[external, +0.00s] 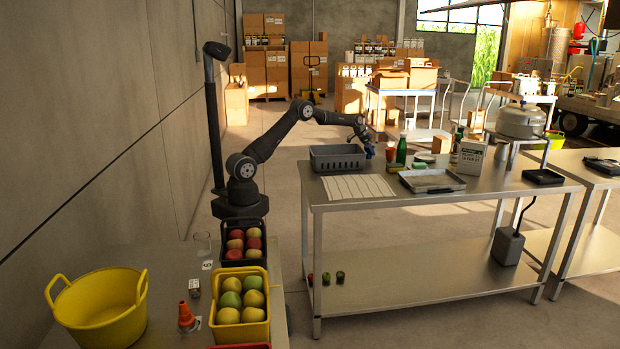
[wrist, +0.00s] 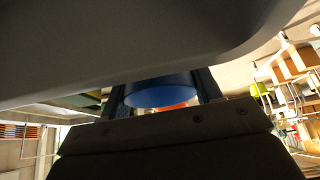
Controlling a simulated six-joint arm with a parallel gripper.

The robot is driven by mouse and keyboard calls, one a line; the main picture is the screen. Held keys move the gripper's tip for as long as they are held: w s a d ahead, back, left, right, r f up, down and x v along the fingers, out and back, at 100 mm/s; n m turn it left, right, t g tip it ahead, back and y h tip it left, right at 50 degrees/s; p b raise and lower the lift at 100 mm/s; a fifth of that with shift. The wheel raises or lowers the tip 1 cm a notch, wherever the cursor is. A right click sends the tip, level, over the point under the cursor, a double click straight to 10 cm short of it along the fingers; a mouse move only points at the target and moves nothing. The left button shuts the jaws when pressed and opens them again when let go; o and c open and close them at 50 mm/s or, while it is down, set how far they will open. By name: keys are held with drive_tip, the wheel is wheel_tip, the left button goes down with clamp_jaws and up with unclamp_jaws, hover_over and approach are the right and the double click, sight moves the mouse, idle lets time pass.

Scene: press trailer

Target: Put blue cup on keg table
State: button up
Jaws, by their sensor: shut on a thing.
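The blue cup (wrist: 160,92) is between the two dark fingers of my gripper (wrist: 160,98) in the wrist view. In the external view the cup (external: 369,153) is a small blue shape at the tip of my gripper (external: 367,145), above the back edge of the long steel table (external: 480,198). My gripper is shut on it, and the cup looks clear of the tabletop. A silver keg-like vessel (external: 521,121) stands on a stand at the right of this table. The cup's inside is hard to see.
A grey crate (external: 337,158) is left of my gripper. A green bottle (external: 401,150) and small items are close on its right. A metal tray (external: 432,180), white sheet (external: 358,187) and white tin (external: 471,158) lie around. Bare steel shows along the table's front.

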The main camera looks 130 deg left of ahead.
drive_tip(key=shift+f, duration=0.8)
drive_tip(key=shift+f, duration=0.1)
drive_tip(key=o, duration=0.9)
drive_tip(key=shift+o, duration=0.2)
drive_tip(key=shift+d+r, duration=0.1)
drive_tip(key=shift+r, duration=0.25)
drive_tip(key=v, duration=1.1)
drive_tip(key=shift+s+r, duration=0.15)
drive_tip(key=shift+d, duration=0.1)
